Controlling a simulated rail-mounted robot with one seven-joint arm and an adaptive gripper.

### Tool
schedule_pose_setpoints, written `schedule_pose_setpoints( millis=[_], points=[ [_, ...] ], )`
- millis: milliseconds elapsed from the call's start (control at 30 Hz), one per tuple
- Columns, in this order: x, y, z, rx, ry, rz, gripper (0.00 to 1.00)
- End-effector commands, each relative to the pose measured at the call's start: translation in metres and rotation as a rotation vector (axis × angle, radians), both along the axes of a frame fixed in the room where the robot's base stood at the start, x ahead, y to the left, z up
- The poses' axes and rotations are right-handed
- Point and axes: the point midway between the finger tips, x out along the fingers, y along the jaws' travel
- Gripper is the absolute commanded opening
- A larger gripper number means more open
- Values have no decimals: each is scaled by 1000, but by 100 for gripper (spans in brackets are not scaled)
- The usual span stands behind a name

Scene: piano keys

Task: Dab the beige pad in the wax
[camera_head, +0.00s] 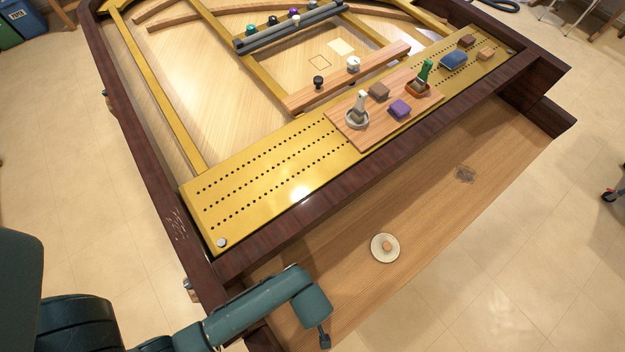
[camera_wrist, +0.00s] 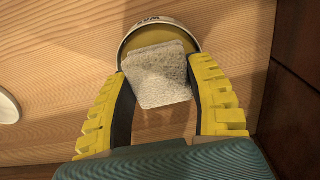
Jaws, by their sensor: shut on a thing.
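My gripper (camera_wrist: 158,70) has yellow ribbed fingers with dark inner faces, and it is shut on a beige, rough-textured square pad (camera_wrist: 160,85) in the wrist view. The wax tin (camera_wrist: 126,42) is a round, pale-rimmed container with "WAX" lettering, just beyond the pad. Yellowish-brown wax (camera_wrist: 185,37) shows inside it. The pad overlaps the near part of the tin and hides it. I cannot tell whether the pad touches the wax. In the head view the end of my arm is at the bottom, and neither pad nor tin can be made out.
A round cream lid-like disc (camera_head: 385,248) with a wooden knob lies on the wooden key bed (camera_head: 430,215); a pale round edge shows at left in the wrist view (camera_wrist: 8,107). A dark wooden wall (camera_wrist: 295,90) stands close at right. A board (camera_head: 360,135) with tools lies farther up.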

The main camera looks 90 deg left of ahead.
Motion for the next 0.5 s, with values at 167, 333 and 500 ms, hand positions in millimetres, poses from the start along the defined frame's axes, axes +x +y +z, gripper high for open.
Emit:
schedule_pose_setpoints(
  millis=[167, 333, 500],
  points=[
    [0, 0, 0, 0, 0, 0, 27],
    [0, 0, -1, 0, 0, 0, 27],
    [0, 0, -4, 0, 0, 0, 27]
  ],
)
